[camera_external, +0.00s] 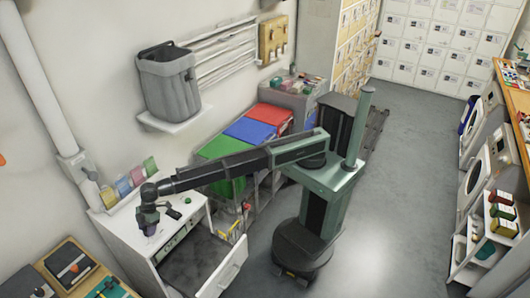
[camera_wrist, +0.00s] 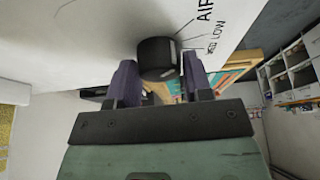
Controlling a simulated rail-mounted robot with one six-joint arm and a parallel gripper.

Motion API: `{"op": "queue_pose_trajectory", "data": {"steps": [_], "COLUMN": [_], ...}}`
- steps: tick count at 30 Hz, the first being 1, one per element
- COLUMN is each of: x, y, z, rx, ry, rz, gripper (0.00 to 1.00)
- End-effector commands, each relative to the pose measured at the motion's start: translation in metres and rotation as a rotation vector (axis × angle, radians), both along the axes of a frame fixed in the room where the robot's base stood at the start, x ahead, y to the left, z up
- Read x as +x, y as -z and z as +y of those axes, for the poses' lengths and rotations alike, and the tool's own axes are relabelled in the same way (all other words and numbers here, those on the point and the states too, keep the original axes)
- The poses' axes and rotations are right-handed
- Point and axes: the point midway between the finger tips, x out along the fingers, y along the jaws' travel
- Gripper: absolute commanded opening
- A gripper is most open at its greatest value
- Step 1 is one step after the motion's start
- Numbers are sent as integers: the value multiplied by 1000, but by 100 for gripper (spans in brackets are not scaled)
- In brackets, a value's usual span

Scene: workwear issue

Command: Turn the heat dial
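A black round dial (camera_wrist: 157,57) with a light mark sits on a white panel in the wrist view. Printed beside it are "AIR" and what looks like "MED LOW"; no "heat" label is readable, so I cannot tell if it is the heat dial. My gripper (camera_wrist: 159,75) is open, its two purple fingers on either side of the dial with gaps visible. I cannot tell how far the fingertips reach along it. In the external view my gripper (camera_external: 149,222) is low over the white cabinet (camera_external: 125,228), and the dial under it is hidden.
Colored items (camera_external: 138,178) line the cabinet's back edge. Bins with green, red and blue lids (camera_external: 246,130) stand beyond it. A grey bin (camera_external: 168,85) sits on a wall shelf.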

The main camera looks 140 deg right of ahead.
Motion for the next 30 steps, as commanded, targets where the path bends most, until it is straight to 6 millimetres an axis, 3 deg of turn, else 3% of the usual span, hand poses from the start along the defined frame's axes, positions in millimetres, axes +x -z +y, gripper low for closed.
{"op": "queue_pose_trajectory", "data": {"steps": [1,5,17,30], "x": [0,0,-1,0], "y": [0,0,0,0], "z": [0,0,1,2], "rx": [0,0,1,-2], "ry": [0,0,67,407], "rz": [0,0,0,0], "gripper": [38,18,18,18]}}
